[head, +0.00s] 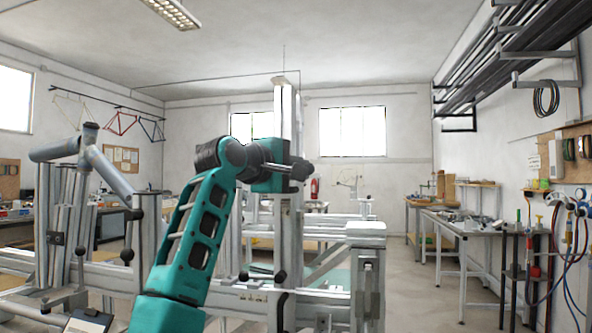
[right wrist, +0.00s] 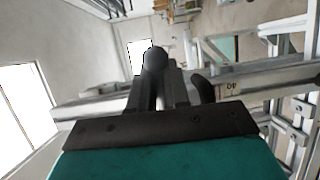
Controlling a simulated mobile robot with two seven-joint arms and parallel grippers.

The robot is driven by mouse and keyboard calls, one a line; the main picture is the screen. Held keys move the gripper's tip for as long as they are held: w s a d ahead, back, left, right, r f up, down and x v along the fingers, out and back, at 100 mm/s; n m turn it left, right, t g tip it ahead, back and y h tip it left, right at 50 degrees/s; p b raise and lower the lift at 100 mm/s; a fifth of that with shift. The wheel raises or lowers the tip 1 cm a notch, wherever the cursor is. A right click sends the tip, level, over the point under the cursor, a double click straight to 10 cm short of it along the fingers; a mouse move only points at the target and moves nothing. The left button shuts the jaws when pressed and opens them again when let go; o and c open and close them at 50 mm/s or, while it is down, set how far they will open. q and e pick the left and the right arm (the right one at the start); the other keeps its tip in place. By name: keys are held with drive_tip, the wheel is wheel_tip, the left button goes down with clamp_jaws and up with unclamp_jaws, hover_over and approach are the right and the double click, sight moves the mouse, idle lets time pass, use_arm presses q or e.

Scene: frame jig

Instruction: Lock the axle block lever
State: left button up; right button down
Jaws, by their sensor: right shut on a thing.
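My right gripper (head: 296,170) is at the upright aluminium post (head: 287,112) of the jig, in the middle of the head view. In the right wrist view its two dark fingers (right wrist: 163,82) are closed together on a lever with a round black knob (right wrist: 155,59). The knob stands out at the fingertips, and the lever's shaft is hidden between the fingers. The post runs crosswise behind it there, with a scale marked 40 (right wrist: 232,88). A second dark handle (right wrist: 203,88) stands just right of the fingers. My left gripper is not in view.
The jig's long horizontal beam (head: 325,300) carries several other black-knobbed levers, one at the front (head: 243,276). A grey tubular frame part (head: 105,170) sits at the left. Workbenches (head: 462,224) stand along the right wall. The air above the jig's right end is clear.

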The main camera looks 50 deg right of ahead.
drive_tip(key=shift+s+d+f, duration=0.1)
drive_tip(key=shift+s+f, duration=0.1)
drive_tip(key=shift+f, duration=0.15)
drive_tip(key=c, duration=1.3)
unclamp_jaws()
drive_tip(key=shift+o, duration=0.5)
drive_tip(key=shift+s+r, duration=0.2)
drive_tip(key=shift+w, duration=0.15)
drive_tip(key=a, duration=1.3)
drive_tip(key=shift+r, duration=0.4)
drive_tip(key=shift+a, duration=0.1)
